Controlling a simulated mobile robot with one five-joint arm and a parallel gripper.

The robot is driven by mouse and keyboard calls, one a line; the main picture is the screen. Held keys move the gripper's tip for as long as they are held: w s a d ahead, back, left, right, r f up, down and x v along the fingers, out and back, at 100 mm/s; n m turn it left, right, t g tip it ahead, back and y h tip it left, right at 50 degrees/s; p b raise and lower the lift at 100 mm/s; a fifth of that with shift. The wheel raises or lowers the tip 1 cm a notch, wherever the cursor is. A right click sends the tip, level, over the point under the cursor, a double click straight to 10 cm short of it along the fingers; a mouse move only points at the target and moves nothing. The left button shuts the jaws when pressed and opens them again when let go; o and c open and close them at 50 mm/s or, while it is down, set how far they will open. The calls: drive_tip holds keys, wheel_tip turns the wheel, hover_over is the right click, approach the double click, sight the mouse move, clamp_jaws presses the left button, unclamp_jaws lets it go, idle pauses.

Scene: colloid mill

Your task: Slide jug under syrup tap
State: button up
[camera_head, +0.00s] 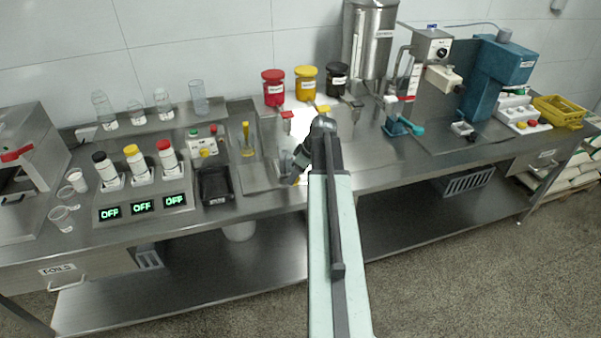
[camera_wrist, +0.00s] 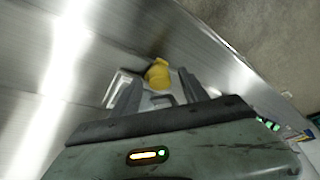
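My gripper (camera_head: 298,165) hangs over the steel counter, left of my arm and partly hidden by it. In the wrist view, its two fingers (camera_wrist: 160,90) are spread apart. A small yellow thing (camera_wrist: 157,73) shows between the fingertips, with a grey loop-shaped part just nearer. I cannot tell whether this is the jug or whether the fingers touch it. Red (camera_head: 273,87), yellow (camera_head: 306,83) and black (camera_head: 337,79) lidded containers stand in a row behind. A red tap (camera_head: 287,115) shows below the red container, and a yellow tap (camera_head: 322,108) is further right.
A panel with several OFF displays (camera_head: 142,205) and a black tray (camera_head: 215,184) stand left of my gripper. Clear glasses (camera_head: 62,218) stand near the left front edge. A steel mill (camera_head: 368,45) and blue machine (camera_head: 492,78) stand right. The counter's front edge is close.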

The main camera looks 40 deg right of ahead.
drive_tip(key=a+p+v, duration=0.1)
drive_tip(key=p+v, duration=0.6)
drive_tip(key=shift+s+d+r, duration=0.2)
drive_tip(key=shift+d+r, duration=0.15)
drive_tip(key=shift+d, duration=0.2)
drive_tip(key=shift+f, duration=0.1)
